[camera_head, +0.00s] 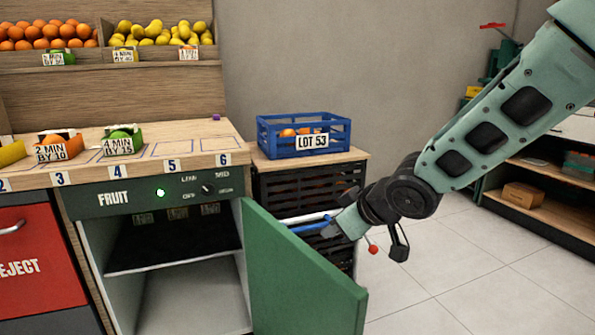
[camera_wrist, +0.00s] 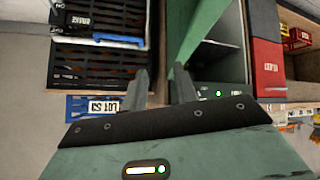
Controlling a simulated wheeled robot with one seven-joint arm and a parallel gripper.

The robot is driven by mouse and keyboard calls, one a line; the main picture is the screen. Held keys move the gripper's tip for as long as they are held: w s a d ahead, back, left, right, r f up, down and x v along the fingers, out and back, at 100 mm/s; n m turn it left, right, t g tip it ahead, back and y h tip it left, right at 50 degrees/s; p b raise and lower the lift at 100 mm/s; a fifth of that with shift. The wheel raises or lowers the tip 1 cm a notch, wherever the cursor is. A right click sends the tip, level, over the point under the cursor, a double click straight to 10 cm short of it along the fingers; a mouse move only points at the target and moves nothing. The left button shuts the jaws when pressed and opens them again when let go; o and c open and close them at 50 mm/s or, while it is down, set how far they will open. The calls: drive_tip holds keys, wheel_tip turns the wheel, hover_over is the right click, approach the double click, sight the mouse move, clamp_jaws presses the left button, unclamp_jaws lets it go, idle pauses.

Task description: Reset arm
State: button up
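My gripper (camera_head: 345,226) is at the end of my arm, which reaches in from the upper right of the head view. It is beside the outer face of the swung-open green cabinet door (camera_head: 300,275). In the wrist view the two fingers of my gripper (camera_wrist: 162,85) stand apart, and I see nothing held between them. The door (camera_wrist: 195,30) shows just beyond the fingers there; I cannot tell whether a finger touches it. The fingertips are small and partly hidden in the head view.
The FRUIT cabinet (camera_head: 115,199) stands open with an empty-looking shelf. A blue LOT 53 crate (camera_head: 303,135) with oranges sits on a stand of black crates (camera_head: 300,190). A blue and white bar (camera_head: 308,219) shows near my gripper. The tiled floor (camera_head: 440,280) at right is clear.

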drive_tip(key=s+d+f+m+g+h, duration=0.1)
drive_tip(key=s+d+g+h, duration=0.15)
drive_tip(key=s, duration=0.75)
drive_tip(key=s+d+f+g+h, duration=0.1)
drive_tip(key=s+d+g, duration=0.15)
drive_tip(key=s, duration=0.85)
drive_tip(key=s+d+f+m+g+h, duration=0.1)
drive_tip(key=s+g+h, duration=0.15)
drive_tip(key=s, duration=0.75)
wheel_tip(320, 180, up, 28)
drive_tip(key=y+p, duration=0.1)
drive_tip(key=p, duration=2.7)
drive_tip(key=shift+r, duration=0.1)
